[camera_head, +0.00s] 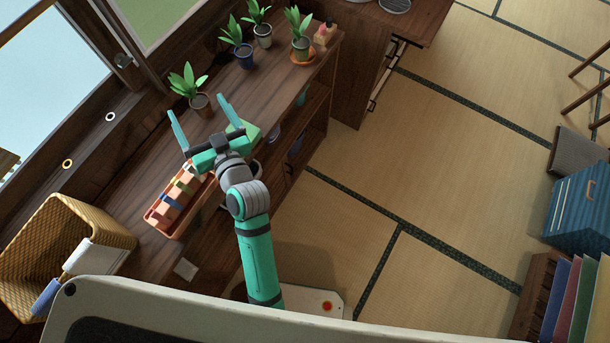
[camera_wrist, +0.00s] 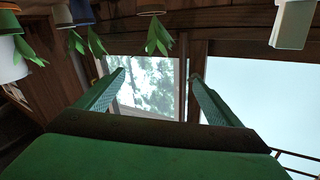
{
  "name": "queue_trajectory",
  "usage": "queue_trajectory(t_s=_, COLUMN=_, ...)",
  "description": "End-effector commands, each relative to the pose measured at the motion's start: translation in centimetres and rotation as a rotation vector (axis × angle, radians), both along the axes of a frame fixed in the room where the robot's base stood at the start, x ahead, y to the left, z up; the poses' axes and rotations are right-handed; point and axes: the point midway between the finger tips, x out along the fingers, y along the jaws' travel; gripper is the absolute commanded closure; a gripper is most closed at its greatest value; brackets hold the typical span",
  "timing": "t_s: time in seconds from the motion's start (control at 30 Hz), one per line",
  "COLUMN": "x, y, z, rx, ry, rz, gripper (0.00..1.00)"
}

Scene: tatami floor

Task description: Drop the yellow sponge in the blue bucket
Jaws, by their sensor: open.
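My gripper (camera_head: 201,118) is open and empty above the wooden counter, its two fingers spread wide and pointing toward the window side. In the wrist view its fingers (camera_wrist: 158,76) frame the window with nothing between them. I cannot make out a yellow sponge for certain. I see no clear blue bucket; a blue pot (camera_head: 244,58) with a plant stands on the counter.
Several potted plants, one in a brown pot (camera_head: 201,104), stand near the gripper. A green block (camera_head: 247,130) is just beside it. A wicker basket (camera_head: 97,222) is at the left. A blue ribbed chest (camera_head: 577,218) stands at the right. The tatami floor (camera_head: 450,165) is mostly clear.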

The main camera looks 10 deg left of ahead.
Motion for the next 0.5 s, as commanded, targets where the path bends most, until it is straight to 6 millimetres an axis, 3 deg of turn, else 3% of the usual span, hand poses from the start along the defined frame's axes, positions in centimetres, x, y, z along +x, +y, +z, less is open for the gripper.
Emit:
queue_trajectory(t_s=0.03, x=-0.6, y=-1.7, z=-1.5, rx=0.014, ry=0.034, rz=-0.056, gripper=0.12)
queue_trajectory(t_s=0.27, x=-4.1, y=-9.9, z=-6.8, rx=0.030, ry=0.128, rz=-0.299, gripper=0.12)
queue_trajectory(t_s=0.5, x=-10.4, y=-18.3, z=-10.8, rx=-0.026, ry=0.181, rz=-0.506, gripper=0.12)
